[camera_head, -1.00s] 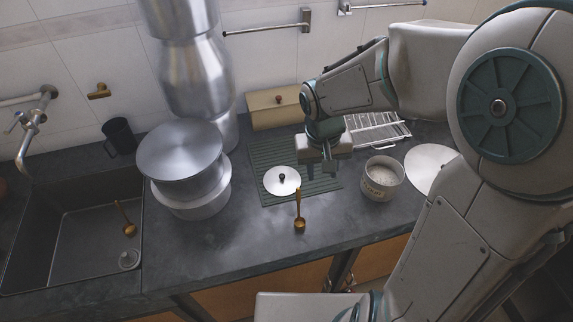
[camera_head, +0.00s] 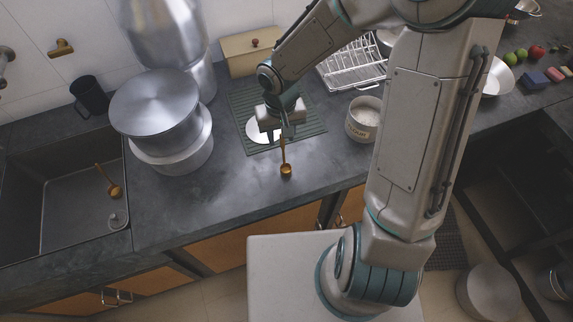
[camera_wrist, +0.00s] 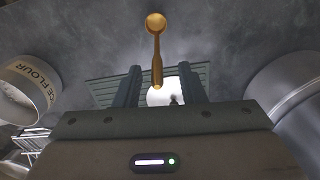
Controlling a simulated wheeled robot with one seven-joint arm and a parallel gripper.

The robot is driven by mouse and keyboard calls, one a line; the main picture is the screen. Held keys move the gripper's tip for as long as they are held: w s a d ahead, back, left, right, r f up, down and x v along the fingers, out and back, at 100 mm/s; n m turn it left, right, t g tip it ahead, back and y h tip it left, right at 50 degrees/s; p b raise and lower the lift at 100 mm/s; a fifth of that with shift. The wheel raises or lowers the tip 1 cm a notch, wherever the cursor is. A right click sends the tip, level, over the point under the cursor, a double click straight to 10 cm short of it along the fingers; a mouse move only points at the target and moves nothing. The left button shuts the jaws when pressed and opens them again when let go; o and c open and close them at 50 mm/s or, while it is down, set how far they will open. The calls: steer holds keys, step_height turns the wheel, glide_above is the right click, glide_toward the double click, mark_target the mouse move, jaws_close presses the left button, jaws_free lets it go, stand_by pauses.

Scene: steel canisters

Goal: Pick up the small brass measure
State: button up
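The small brass measure (camera_head: 286,170) lies on the dark counter in front of the ribbed green mat, its round bowl toward the front edge. Its handle points back toward my gripper (camera_head: 281,134). The wrist view shows the measure (camera_wrist: 157,45) ahead, with the handle end in line with the gap between my two fingers (camera_wrist: 159,75). My gripper is open, with a wide gap on each side of the handle. I cannot tell how high the fingers are above the handle. A second brass spoon (camera_head: 114,190) lies in the sink.
A white lid (camera_head: 258,130) on the green mat (camera_head: 240,100) is partly hidden by my gripper. A flour pot (camera_head: 362,121) stands to the right, large steel canisters (camera_head: 170,150) to the left. A wire rack (camera_head: 350,72) is behind. The front counter around the measure is clear.

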mark_target(283, 146)
steer(key=shift+w+d+f, duration=0.1)
steer(key=shift+f, duration=1.2)
steer(key=shift+d+f, duration=0.1)
steer(key=shift+f, duration=1.15)
jaws_close()
